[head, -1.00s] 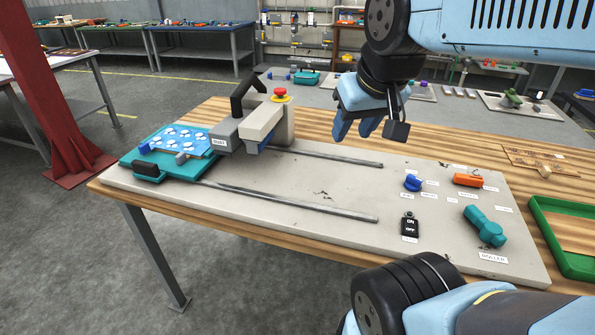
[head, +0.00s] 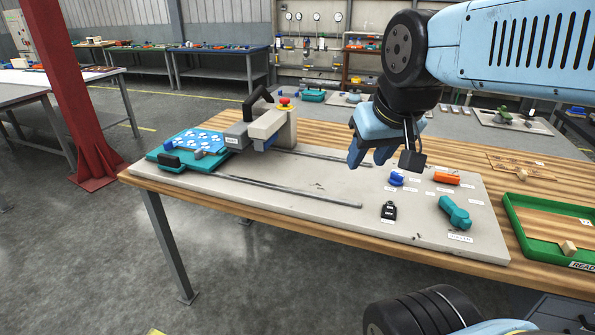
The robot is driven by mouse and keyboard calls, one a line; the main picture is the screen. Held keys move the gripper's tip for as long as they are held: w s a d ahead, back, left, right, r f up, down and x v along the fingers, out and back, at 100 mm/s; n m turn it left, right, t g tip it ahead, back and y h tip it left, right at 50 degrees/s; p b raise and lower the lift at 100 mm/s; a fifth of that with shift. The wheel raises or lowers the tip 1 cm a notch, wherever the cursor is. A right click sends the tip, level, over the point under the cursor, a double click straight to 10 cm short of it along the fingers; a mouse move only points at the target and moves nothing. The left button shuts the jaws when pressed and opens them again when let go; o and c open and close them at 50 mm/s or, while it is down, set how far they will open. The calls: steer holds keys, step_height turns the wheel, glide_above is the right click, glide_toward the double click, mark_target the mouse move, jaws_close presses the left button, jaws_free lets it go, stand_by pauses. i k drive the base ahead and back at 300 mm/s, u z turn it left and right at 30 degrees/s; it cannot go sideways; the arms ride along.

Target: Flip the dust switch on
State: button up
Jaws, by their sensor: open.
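The dust switch is most likely the small black ON/OFF rocker (head: 389,211) near the front right of the grey press board; its label is too small to read. I cannot tell which way it is set. My gripper (head: 371,160) is open and empty. Its blue fingers hang above the board, up and to the left of the switch in the picture, clear of it.
A blue knob (head: 396,179), an orange block (head: 447,177) and a teal roller (head: 455,212) lie near the switch. The press (head: 265,128) with a red button stands at left. A green tray (head: 515,222) is at right. The board's middle (head: 310,190) is clear apart from rails.

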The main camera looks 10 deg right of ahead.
mark_target(389, 210)
steer(key=u, duration=0.2)
steer(key=i, duration=0.85)
steer(key=z, duration=0.15)
steer(key=k, duration=1)
steer(key=z, duration=0.65)
steer(key=i, duration=0.75)
steer(key=z, duration=0.05)
